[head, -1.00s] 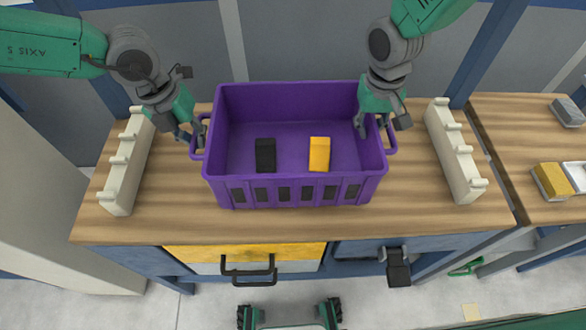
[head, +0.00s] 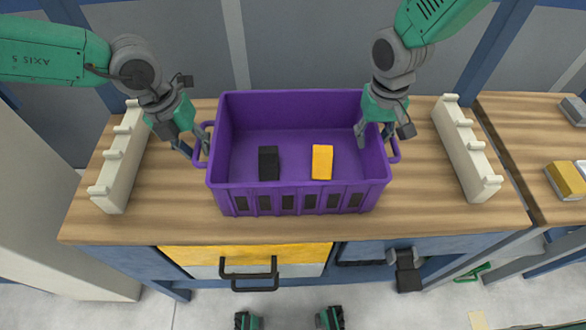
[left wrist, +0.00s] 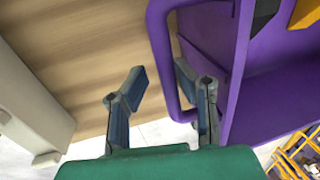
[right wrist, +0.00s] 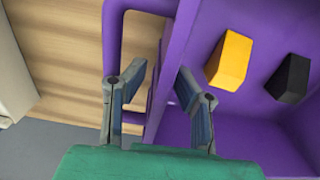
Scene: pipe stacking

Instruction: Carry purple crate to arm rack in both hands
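The purple crate (head: 300,200) stands upright on the wooden table, holding a black block (head: 269,163) and a yellow block (head: 322,162). My left gripper (head: 197,143) is open at the crate's left handle (head: 202,128); in the left wrist view its fingers (left wrist: 160,82) are apart, around the handle's outer bar. My right gripper (head: 374,132) is open at the right side; in the right wrist view its fingers (right wrist: 160,82) are apart, with the crate wall between them. Contact is unclear. Two cream racks stand on the table, left (head: 121,160) and right (head: 466,150); I cannot tell which is the arm rack.
The wooden table (head: 290,228) has bare strips beside and in front of the crate. A second table (head: 515,120) at the right carries a yellow-topped block (head: 565,181) and a grey piece. A drawer with a black handle (head: 248,275) is below the front edge.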

